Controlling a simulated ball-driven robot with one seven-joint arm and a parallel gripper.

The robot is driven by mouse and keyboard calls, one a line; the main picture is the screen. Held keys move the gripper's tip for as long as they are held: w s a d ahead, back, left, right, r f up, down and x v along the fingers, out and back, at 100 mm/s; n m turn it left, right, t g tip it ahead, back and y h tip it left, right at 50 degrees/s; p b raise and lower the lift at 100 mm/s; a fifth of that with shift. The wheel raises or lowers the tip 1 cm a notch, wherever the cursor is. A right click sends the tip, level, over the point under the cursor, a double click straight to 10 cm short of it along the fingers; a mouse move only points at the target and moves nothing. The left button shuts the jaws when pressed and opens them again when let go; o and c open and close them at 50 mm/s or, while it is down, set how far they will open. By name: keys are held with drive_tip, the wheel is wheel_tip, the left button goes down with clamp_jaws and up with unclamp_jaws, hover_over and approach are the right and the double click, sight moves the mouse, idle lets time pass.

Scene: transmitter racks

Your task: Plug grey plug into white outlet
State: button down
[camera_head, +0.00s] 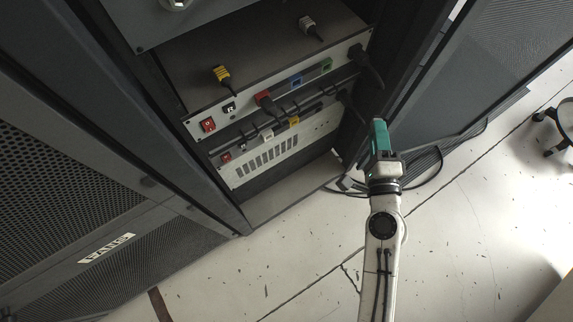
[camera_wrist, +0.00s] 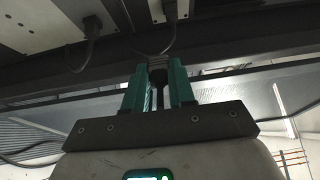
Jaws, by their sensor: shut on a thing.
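My gripper (camera_head: 379,125) has green fingers and is to the right of the rack's socket panels, apart from them. In the wrist view the fingers (camera_wrist: 158,85) are shut on a ribbed grey plug (camera_wrist: 153,63) with a dark lower part. In the head view the fingers hide the held plug. On the lower panel a small white outlet (camera_head: 268,137) shows left of a yellow one (camera_head: 294,120). The gripper is to the right of this outlet.
A yellow plug (camera_head: 220,75) and a pale ribbed plug (camera_head: 307,24) rest on the upper unit. Black plugs and cables hang at the panels' right end. The open mesh door (camera_head: 470,75) stands right of the gripper. The pale floor (camera_head: 470,210) is mostly clear.

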drive_tip(key=s+a+f+n+g+y+b, duration=0.1)
drive_tip(key=a+f+n+y+b, duration=0.2)
drive_tip(key=a, duration=0.6)
drive_tip(key=s+a+f+n+g+y+b, duration=0.1)
drive_tip(key=a+f+n+g+y+b, duration=0.1)
drive_tip(key=a+f+y+b, duration=0.5)
drive_tip(key=a+f+n+b, duration=0.1)
drive_tip(key=a+f+b, duration=0.1)
drive_tip(key=a+f, duration=0.1)
drive_tip(key=shift+a+f+n, duration=0.25)
drive_tip(key=shift+f+n, duration=0.15)
drive_tip(key=shift+f, duration=0.35)
drive_tip(key=shift+p+x, duration=0.35)
drive_tip(key=shift+x, duration=2.5)
drive_tip(key=shift+a, duration=0.15)
drive_tip(key=c, duration=0.9)
unclamp_jaws()
drive_tip(key=shift+w, duration=0.1)
drive_tip(key=shift+o, duration=0.2)
drive_tip(key=shift+f, duration=0.1)
